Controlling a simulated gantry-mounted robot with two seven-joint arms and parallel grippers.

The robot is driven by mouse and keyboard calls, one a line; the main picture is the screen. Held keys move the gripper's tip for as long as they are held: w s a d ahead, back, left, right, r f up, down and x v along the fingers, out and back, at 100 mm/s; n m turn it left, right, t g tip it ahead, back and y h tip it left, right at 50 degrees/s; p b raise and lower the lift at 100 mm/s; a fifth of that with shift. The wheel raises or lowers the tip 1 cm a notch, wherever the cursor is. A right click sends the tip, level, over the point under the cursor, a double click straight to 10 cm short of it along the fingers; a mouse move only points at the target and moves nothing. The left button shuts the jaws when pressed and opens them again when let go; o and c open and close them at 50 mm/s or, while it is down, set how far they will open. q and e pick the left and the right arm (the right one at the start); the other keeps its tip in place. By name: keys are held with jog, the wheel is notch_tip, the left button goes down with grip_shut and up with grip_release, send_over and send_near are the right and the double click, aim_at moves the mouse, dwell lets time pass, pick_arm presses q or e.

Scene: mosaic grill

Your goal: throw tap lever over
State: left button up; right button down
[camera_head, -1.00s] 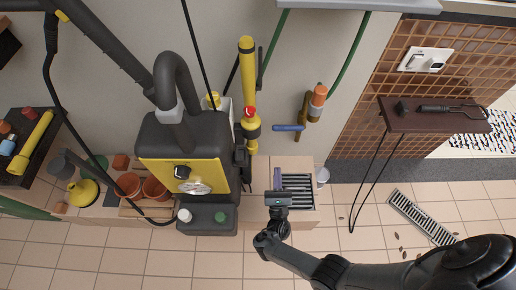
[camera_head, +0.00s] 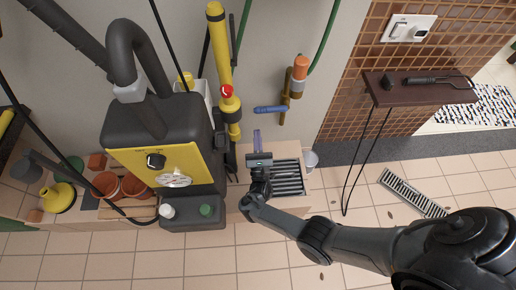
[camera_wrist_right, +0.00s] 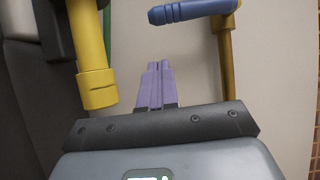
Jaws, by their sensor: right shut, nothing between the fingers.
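The tap lever (camera_head: 270,109) is a blue bar on a brass tap pipe (camera_head: 287,93) at the wall and points left. In the right wrist view the lever (camera_wrist_right: 192,11) lies across the top, left of its brass pipe (camera_wrist_right: 230,62). My right gripper (camera_head: 257,134) is below the lever in the head view, its purple fingers pointing up toward it. In the right wrist view the fingers (camera_wrist_right: 156,78) are together and empty, with a visible gap between them and the lever. My left gripper is not in view.
A yellow vertical pipe (camera_head: 221,50) with a red knob stands left of the tap. A black and yellow machine (camera_head: 155,130) is further left. A slotted grate (camera_head: 287,178) lies below the tap. A brown shelf (camera_head: 420,88) is at right.

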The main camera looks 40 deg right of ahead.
jog(key=r+p, duration=0.1)
jog(key=w+d+r+p, duration=0.1)
jog(key=r, duration=0.1)
jog(key=w+r+p, duration=0.1)
jog(key=r, duration=0.1)
jog(key=shift+w+d, duration=0.2)
jog(key=shift+w, duration=0.05)
dwell(0.3)
